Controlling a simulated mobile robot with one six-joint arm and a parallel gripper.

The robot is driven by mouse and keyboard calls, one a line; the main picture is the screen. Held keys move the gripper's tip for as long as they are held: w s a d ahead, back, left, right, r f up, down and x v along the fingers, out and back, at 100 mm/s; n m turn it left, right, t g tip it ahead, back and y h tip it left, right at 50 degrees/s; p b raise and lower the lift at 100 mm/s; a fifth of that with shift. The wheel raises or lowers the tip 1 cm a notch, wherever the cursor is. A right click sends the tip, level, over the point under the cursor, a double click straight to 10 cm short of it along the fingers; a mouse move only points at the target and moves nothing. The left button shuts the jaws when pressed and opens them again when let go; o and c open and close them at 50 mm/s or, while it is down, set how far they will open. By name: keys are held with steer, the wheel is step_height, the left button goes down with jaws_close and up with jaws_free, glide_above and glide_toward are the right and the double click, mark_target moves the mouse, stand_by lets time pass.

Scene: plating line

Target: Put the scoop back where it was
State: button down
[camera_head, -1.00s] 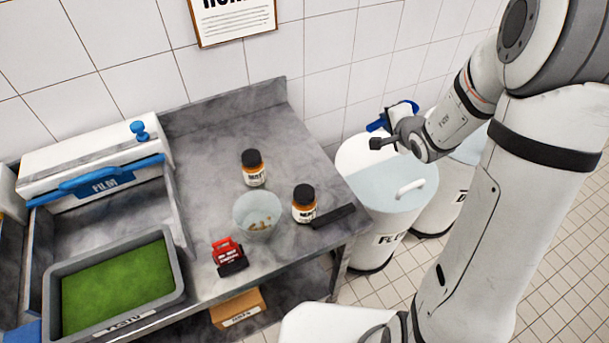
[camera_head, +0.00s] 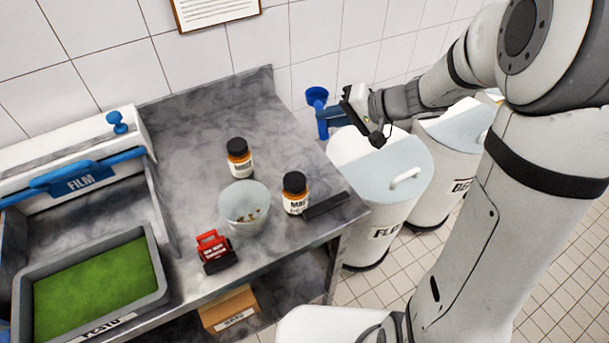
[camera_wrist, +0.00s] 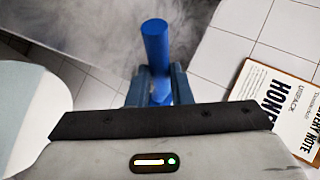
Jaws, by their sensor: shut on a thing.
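The blue scoop is in my gripper (camera_head: 337,115), which is shut on its handle. In the head view the scoop's round cup (camera_head: 317,96) is at the top, beside the back right corner of the steel table, and its handle (camera_head: 322,130) hangs below. In the wrist view the blue handle (camera_wrist: 155,45) stands out between my two fingers (camera_wrist: 155,88); the cup cannot be made out there. The scoop is held in the air, left of and above the nearer white bin (camera_head: 400,210).
A second white bin (camera_head: 440,190) stands behind the nearer one. The table's back right is clear.

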steer(key=s+f+n+g, duration=0.1)
steer(key=s+f, duration=0.1)
steer(key=s+f+n+g+b, duration=0.1)
steer(key=s+f+n+g, duration=0.1)
steer(key=s+f, duration=0.1)
steer(key=s+f+n+g, duration=0.2)
steer(key=s, duration=0.1)
steer(key=shift+s+f, duration=0.15)
steer(key=shift+f, duration=2.5)
steer(key=shift+f, duration=0.2)
steer(key=c, duration=1.6)
jaws_free()
steer(key=shift+r, duration=0.1)
steer(key=shift+r, duration=0.15)
